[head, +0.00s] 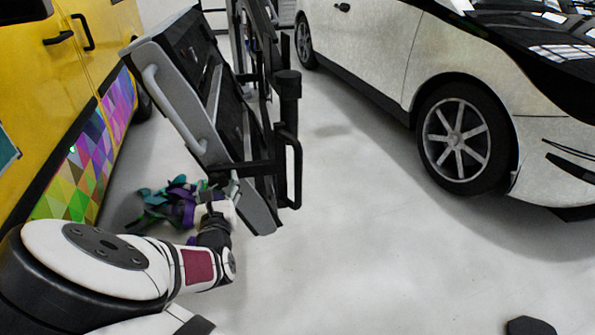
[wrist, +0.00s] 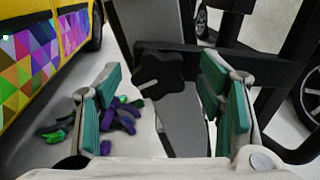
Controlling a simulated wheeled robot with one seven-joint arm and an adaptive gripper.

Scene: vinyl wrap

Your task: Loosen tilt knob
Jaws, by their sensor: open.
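The tilt knob (wrist: 160,78) is a black lobed knob on the side of a tilted grey and black machine. It shows in the wrist view between the fingers, a little beyond their tips. My gripper (wrist: 160,85) is open, with teal pads on both fingers and nothing between them. In the head view, my gripper (head: 228,190) is beside the lower end of the machine (head: 205,95), partly hidden by my own wrist. I cannot make out the knob in the head view. No contact between fingers and knob is clear.
A black frame with a looped handle (head: 291,165) stands right of the machine. A yellow van (head: 75,75) is at left, a white car (head: 385,50) at right. Purple and teal scraps (head: 170,203) lie on the floor. Open floor lies between machine and car.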

